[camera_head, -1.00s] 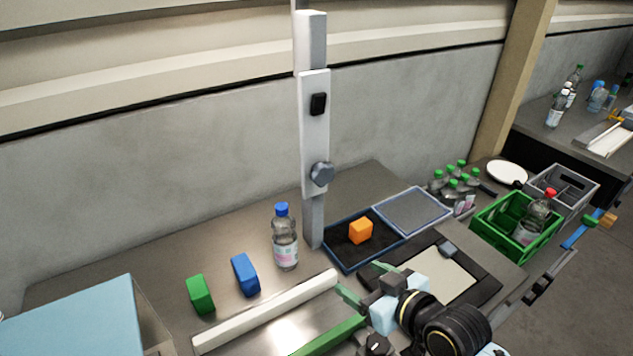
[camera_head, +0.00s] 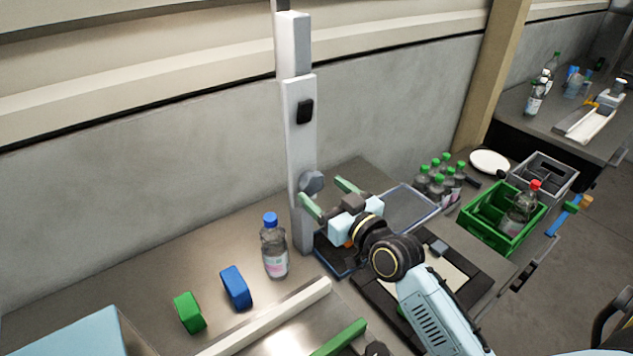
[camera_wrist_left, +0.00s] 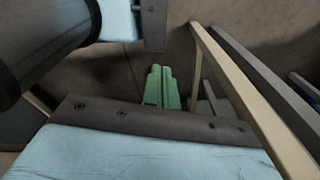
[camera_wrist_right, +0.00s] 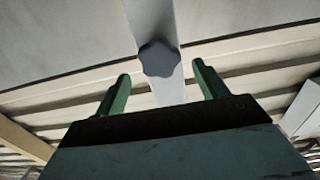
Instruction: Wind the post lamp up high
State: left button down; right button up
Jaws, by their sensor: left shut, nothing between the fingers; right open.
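In the right wrist view the knob (camera_wrist_right: 159,59) lies ahead, between and beyond the two fingers (camera_wrist_right: 162,88), apparently untouched. The lamp head is out of view.
A blue-capped bottle (camera_head: 274,247) stands left of the post's foot. Blue (camera_head: 237,288) and green (camera_head: 189,312) blocks lie further left. A green crate (camera_head: 488,235), several green-capped bottles (camera_head: 437,180) and a grey crate (camera_head: 545,177) stand right.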

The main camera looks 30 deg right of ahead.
aim_at(315, 184)
jog(key=shift+w+a, duration=0.15)
jog(key=shift+w, duration=0.75)
jog(key=shift+w+a, duration=0.1)
jog(key=shift+w, duration=0.75)
jog(key=c, duration=1)
jog(key=shift+o, duration=0.2)
jog(key=o, duration=1)
jog(key=shift+c, duration=0.2)
jog(key=shift+s, duration=0.15)
jog(key=s+d+b, duration=0.1)
jog(key=s+d, duration=0.1)
jog(key=s, duration=1.1)
jog(key=shift+b, duration=0.35)
